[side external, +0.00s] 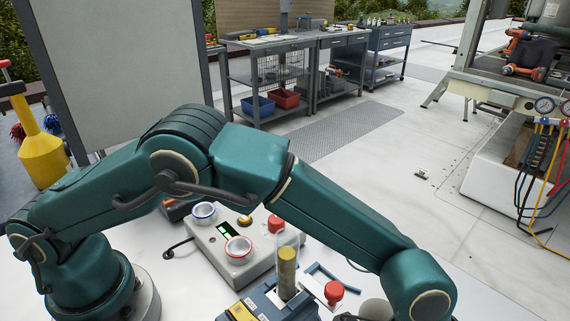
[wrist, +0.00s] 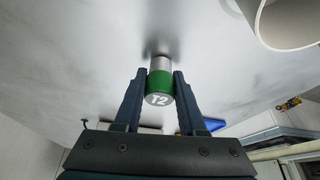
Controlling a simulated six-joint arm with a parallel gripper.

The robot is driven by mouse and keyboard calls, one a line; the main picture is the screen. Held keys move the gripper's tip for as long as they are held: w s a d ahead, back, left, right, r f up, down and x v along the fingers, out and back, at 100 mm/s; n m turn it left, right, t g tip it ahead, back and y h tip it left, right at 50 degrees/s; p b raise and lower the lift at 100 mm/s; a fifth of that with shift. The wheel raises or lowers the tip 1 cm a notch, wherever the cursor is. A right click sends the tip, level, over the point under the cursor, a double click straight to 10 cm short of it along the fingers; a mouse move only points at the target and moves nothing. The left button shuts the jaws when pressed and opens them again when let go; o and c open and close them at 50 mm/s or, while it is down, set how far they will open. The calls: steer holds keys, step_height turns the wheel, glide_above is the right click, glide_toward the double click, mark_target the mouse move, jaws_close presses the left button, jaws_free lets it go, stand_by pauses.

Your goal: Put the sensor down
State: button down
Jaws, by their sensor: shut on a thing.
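The sensor (wrist: 160,82) is a small cylinder with a silver body, a green band and a pale end face marked "T2", seen in the wrist view. My gripper (wrist: 160,84) is shut on it, with one dark finger on each side. The sensor's silver far end points at a smooth grey metal surface (wrist: 80,70). A dark shadow or reflection lies right at that end; I cannot tell whether it touches. In the side external view my gripper and the sensor are out of frame, past the lower edge.
In the wrist view a pale round pipe or rim (wrist: 290,22) stands at upper right. In the side external view, a grey instrument box (side external: 225,245) with two ringed cups and a blue device (side external: 265,300) with an upright clear tube (side external: 288,262) sit below my arm.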

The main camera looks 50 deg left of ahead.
steer(key=shift+f, duration=0.15)
steer(key=shift+c, duration=2.4)
jaws_free()
steer(key=v, duration=1.1)
steer(key=shift+o, duration=0.5)
steer(key=shift+a+r, duration=0.15)
steer(key=shift+r, duration=0.55)
